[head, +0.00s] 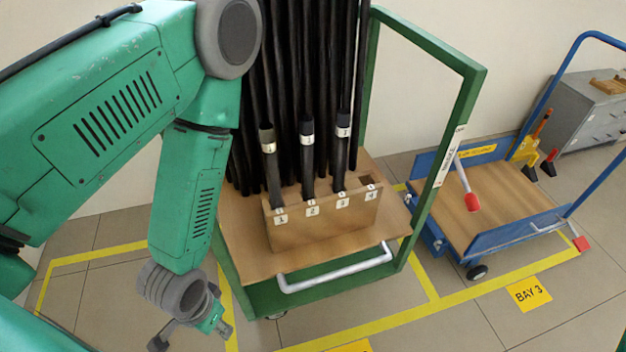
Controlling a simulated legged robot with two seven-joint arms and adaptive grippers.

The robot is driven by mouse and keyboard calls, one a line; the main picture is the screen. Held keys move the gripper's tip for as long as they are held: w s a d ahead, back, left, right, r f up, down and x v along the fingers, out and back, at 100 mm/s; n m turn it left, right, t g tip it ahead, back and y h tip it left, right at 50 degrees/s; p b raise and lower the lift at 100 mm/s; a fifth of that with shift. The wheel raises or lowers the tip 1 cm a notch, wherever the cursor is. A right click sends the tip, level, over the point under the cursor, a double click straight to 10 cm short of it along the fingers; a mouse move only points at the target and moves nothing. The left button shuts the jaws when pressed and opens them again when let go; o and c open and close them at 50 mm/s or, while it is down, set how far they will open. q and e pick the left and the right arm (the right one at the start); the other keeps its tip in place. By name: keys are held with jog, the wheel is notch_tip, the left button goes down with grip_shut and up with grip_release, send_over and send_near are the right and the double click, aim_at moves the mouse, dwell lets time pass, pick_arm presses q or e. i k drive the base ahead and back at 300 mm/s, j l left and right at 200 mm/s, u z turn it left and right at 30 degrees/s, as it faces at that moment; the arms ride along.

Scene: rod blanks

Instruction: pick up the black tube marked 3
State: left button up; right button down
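Three black tubes stand upright in a wooden block (322,232) with slots numbered 1 to 4. Each has a light band near its top. The tube in slot 3 (340,165) is right of the tube in slot 2 (308,165) and the tube in slot 1 (272,175). The marks on the bands are too small to read surely. Slot 4 looks empty. My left gripper (192,337) hangs at the bottom, left of the cart and apart from the tubes. Its fingers look spread, with nothing seen between them. My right gripper is out of view.
The green-framed cart (425,190) carries the block, with many long black rods (290,70) behind it. A silver handle (335,272) is at its front. A blue cart (500,200) stands right, near a grey cabinet (590,110). Yellow lines mark the floor.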

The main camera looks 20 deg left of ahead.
aim_at(306, 133)
jog(key=i+l+u, duration=0.2)
jog(key=l+u, duration=0.15)
jog(key=i+l+u, duration=0.15)
jog(key=l+u, duration=0.15)
jog(key=i+l+u, duration=0.1)
jog(key=l+u, duration=0.25)
jog(key=l, duration=0.15)
jog(key=l+u, duration=0.35)
jog(key=l, duration=0.1)
